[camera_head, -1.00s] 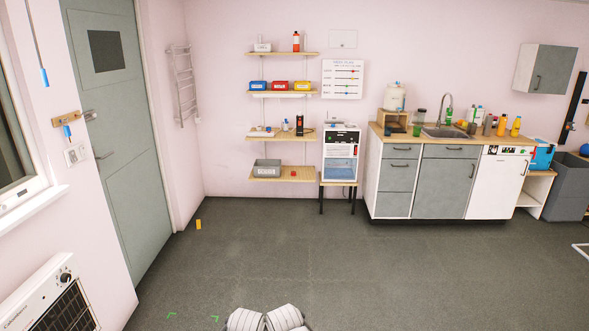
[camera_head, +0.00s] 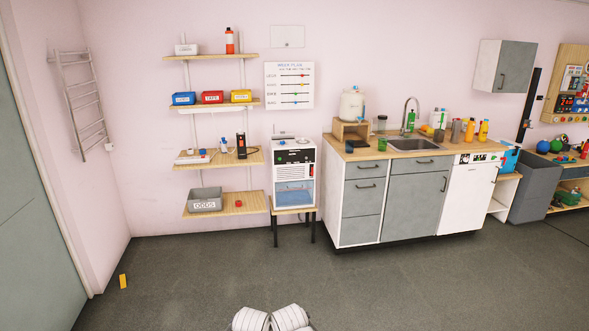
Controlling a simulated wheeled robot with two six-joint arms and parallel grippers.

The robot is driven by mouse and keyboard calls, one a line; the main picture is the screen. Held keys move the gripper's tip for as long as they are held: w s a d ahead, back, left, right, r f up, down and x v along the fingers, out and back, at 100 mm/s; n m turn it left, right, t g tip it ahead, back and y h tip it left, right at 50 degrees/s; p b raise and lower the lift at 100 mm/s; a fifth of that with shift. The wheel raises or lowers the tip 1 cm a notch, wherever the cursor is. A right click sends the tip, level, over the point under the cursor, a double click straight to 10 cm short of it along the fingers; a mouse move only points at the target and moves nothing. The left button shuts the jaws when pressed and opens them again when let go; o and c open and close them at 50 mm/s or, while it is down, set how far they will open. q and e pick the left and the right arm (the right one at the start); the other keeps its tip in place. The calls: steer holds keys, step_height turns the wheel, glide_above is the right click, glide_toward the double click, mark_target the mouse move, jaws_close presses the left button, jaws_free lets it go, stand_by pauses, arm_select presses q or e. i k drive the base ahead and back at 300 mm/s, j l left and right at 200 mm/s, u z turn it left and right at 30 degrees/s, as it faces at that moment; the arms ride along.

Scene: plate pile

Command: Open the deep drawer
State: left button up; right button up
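The counter unit (camera_head: 408,152) stands against the back wall at centre right. A stack of grey drawer fronts (camera_head: 363,197) fills its left part, all closed flush. The shallow top front (camera_head: 366,171) and the one below it have dark bar handles; I cannot make out a handle on the lowest front (camera_head: 360,231). I cannot tell for certain which front is the deep drawer. A grey door (camera_head: 413,205) is to the right of the stack. Neither gripper is in view; only white rounded parts, likely mine, show at the bottom edge.
A small white appliance on a stand (camera_head: 292,208) is just left of the counter. Wall shelves (camera_head: 225,208) hold bins. A white dishwasher-like front (camera_head: 467,198) and grey bin (camera_head: 536,187) are to the right. The floor (camera_head: 220,275) before the counter is clear, with a small yellow block (camera_head: 123,281) at left.

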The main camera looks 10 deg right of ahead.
mark_target(362, 197)
steer(key=i+z, duration=0.3)
steer(key=i, duration=0.65)
steer(key=i+j+z, duration=0.1)
steer(key=i+z, duration=0.2)
steer(key=i, duration=0.65)
steer(key=i+j+z, duration=0.1)
steer(key=i+z, duration=0.15)
steer(key=i, duration=0.25)
steer(key=i+j+z, duration=0.25)
steer(key=i, duration=0.3)
steer(key=i+j+z, duration=0.25)
steer(key=i, duration=0.2)
steer(key=i+j+z, duration=0.25)
steer(key=i, duration=0.25)
steer(key=j, duration=0.1)
